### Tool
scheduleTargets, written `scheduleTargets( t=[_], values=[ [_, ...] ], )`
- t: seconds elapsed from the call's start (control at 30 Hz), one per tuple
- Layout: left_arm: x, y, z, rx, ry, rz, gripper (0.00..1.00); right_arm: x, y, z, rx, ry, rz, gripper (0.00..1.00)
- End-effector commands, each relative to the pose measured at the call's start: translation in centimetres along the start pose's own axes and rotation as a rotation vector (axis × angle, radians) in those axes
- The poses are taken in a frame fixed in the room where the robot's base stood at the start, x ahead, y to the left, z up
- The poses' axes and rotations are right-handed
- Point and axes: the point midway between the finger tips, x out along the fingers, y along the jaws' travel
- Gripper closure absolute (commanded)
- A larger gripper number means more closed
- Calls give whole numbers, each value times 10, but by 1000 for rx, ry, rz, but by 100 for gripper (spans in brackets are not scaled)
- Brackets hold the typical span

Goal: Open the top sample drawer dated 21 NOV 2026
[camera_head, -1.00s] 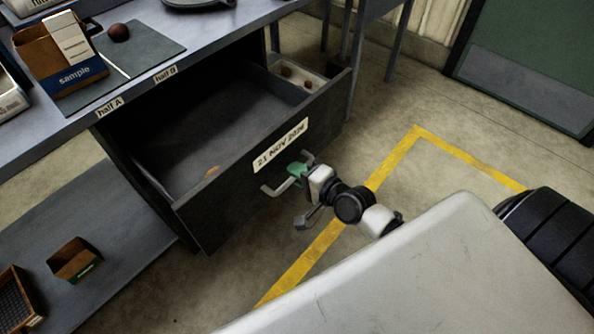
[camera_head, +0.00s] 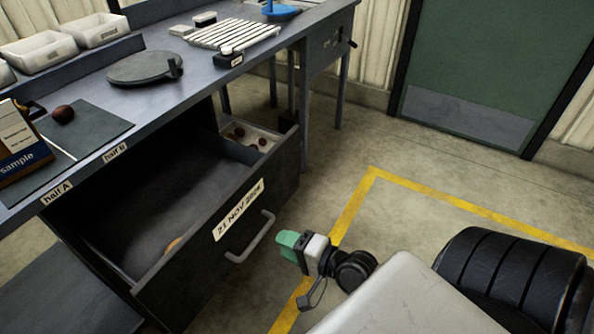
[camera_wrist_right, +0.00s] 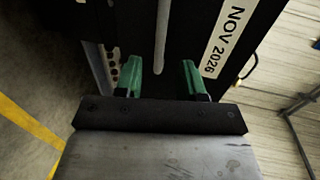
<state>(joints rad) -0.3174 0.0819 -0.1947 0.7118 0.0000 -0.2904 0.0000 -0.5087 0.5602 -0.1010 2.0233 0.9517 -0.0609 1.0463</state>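The top drawer (camera_head: 200,262) labelled 21 NOV 2026 (camera_head: 238,209) stands pulled well out from under the bench. Its grey bar handle (camera_head: 252,238) is on the front face. My right gripper (camera_head: 286,242) is just right of the handle, apart from it in the head view. In the right wrist view the green fingertips (camera_wrist_right: 160,78) are spread apart, with the handle bar (camera_wrist_right: 162,40) ahead between them and nothing gripped. Inside the drawer are a small orange-brown item (camera_head: 173,245) and a white tray (camera_head: 247,137) with several potatoes at the back. My left gripper is not seen.
The bench top (camera_head: 190,95) holds a sample box (camera_head: 22,150), a dark mat (camera_head: 90,125), a round dark plate (camera_head: 140,68) and white trays (camera_head: 95,30). Yellow floor tape (camera_head: 372,185) runs on the right. Open floor lies in front of the green door (camera_head: 490,70).

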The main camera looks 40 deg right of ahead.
Motion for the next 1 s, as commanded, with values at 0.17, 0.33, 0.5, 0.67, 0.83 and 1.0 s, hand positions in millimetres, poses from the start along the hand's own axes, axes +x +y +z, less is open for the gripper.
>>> scheduleTargets(
  t=[0.17,0.33,0.5,0.67,0.83,1.0],
  values=[
    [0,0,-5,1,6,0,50,-22,1,0,-1,-1,1,61],
    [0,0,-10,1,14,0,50,-28,0,0,-1,0,-1,61],
    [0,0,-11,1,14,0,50,-28,0,0,0,0,-2,61],
    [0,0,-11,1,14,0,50,-28,0,0,0,0,-1,61],
    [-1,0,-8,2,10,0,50,-28,0,0,-1,1,0,61],
    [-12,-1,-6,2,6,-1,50,-27,33,-14,-108,45,87,61]
  ],
)
